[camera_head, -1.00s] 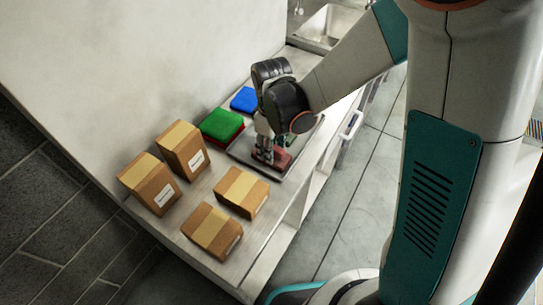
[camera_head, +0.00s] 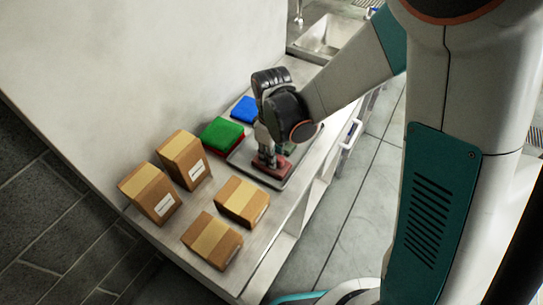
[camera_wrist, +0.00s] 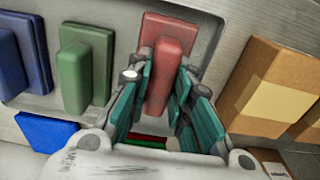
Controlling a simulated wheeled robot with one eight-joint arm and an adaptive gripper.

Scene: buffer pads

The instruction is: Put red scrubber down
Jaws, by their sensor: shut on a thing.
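The red scrubber (camera_head: 282,169) is at the near end of a shallow grey tray (camera_head: 241,159) on the counter. In the wrist view the red scrubber (camera_wrist: 168,40) has a flat pad and a raised grip between my teal finger pads. My gripper (camera_wrist: 157,88) is shut on that grip; in the head view my gripper (camera_head: 268,158) points down over the tray. The scrubber sits on the tray or just above it; I cannot tell which. A green scrubber (camera_wrist: 85,68) and a blue scrubber (camera_wrist: 14,60) lie beside it in the tray.
A green pad (camera_head: 222,133) lies on a red one beside the tray, with a blue pad (camera_head: 243,108) farther back. Several cardboard boxes (camera_head: 241,200) stand close to the tray's near end. A sink (camera_head: 330,36) is at the back.

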